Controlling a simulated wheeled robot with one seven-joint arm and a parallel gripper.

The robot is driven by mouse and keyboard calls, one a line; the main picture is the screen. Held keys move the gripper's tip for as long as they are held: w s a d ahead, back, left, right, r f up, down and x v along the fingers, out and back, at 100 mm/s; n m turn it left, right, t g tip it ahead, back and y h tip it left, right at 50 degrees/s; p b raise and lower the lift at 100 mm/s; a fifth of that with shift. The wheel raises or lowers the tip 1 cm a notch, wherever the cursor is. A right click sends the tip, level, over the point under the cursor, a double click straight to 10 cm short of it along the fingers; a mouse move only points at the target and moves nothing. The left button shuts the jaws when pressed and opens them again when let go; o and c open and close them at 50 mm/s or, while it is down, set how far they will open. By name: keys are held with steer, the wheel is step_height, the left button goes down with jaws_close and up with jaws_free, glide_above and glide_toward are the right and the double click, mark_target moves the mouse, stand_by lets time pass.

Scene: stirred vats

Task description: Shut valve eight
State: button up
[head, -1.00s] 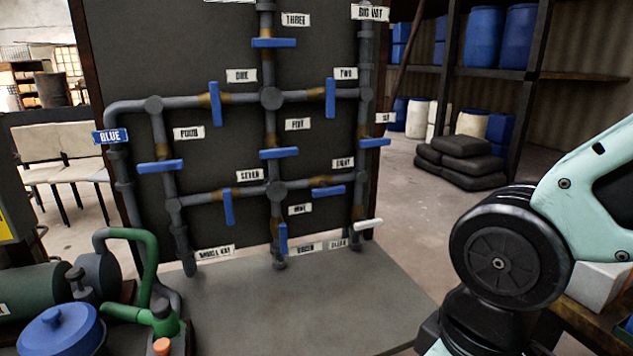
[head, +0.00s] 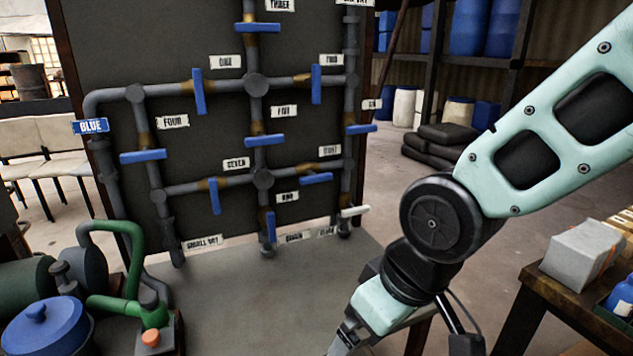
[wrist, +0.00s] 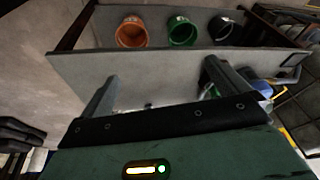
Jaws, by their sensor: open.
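In the head view my arm reaches down to the bottom edge, right of the board, where the gripper is mostly cut off.
Other blue handles surround valve eight, including those at SEVEN (head: 214,196) and SIX (head: 361,129). A white handle (head: 354,211) projects at the lower right. A green pipe (head: 133,262) and blue-lidded pot (head: 40,325) stand lower left. A wooden table (head: 570,300) is at right.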

steer(key=w+a+f+m+t+y, duration=0.1)
steer(key=w+a+f+t, duration=0.15)
steer(key=w, duration=0.85)
steer(key=m+t+y+b, duration=0.2)
steer(key=t, duration=1.1)
glide_toward(318, 180)
steer(key=shift+g, duration=0.25)
steer(key=p+x, duration=0.1)
steer(key=x, duration=0.4)
steer(key=p+x, duration=0.2)
steer(key=x, duration=0.4)
steer(key=shift+r, duration=0.2)
steer(key=c, duration=0.7)
